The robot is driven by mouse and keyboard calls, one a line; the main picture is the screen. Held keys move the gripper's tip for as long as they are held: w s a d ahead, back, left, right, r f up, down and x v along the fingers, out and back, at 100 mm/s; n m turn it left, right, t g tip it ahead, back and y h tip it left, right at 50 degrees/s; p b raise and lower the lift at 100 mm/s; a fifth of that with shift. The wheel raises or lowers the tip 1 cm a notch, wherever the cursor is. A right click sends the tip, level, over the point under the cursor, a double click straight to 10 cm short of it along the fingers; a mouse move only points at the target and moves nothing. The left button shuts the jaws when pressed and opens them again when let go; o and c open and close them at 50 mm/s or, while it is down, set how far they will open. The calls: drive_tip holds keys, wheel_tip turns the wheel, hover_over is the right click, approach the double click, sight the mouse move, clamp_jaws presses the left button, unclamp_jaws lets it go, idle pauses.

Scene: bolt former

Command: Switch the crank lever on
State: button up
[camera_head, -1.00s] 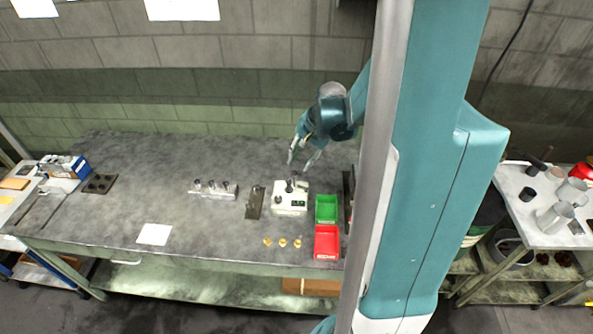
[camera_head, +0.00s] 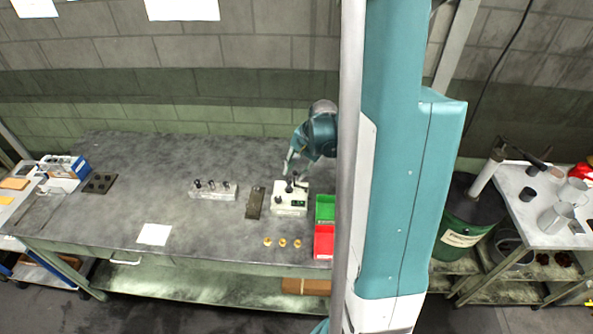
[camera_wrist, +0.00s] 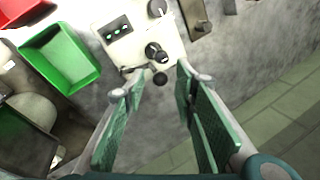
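The white control box (camera_head: 290,207) stands on the workbench. In the wrist view the box (camera_wrist: 149,35) shows a dark panel with green lights and several black knobs. My gripper (camera_head: 295,168) is over the back of the box. Nothing is held between the fingers. I cannot tell whether a finger touches the lever.
A green bin (camera_head: 325,208) and a red bin (camera_head: 324,241) stand right of the box. A dark plate (camera_head: 255,203) and a block with dark pegs (camera_head: 213,192) lie left. Several brass pieces (camera_head: 282,243) lie in front. The workbench (camera_head: 120,215) is mostly clear farther left.

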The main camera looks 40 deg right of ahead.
drive_tip(key=c, duration=0.9)
drive_tip(key=shift+s+a+f+n+y+b, duration=0.1)
drive_tip(key=shift+a+n+y+b, duration=0.05)
drive_tip(key=shift+n+b, duration=0.35)
drive_tip(key=shift+s+a+n+y+b, duration=0.1)
drive_tip(key=shift+n+y+b, duration=0.05)
drive_tip(key=shift+n+b, duration=0.3)
drive_tip(key=shift+s+a+n+g+y+b, duration=0.15)
drive_tip(key=shift+n+b, duration=0.1)
drive_tip(key=shift+n, duration=0.3)
drive_tip(key=shift+a+n+g+y+b, duration=0.15)
drive_tip(key=shift+n+b, duration=0.1)
drive_tip(key=shift+n, duration=0.25)
drive_tip(key=o, duration=0.9)
drive_tip(key=shift+r, duration=0.25)
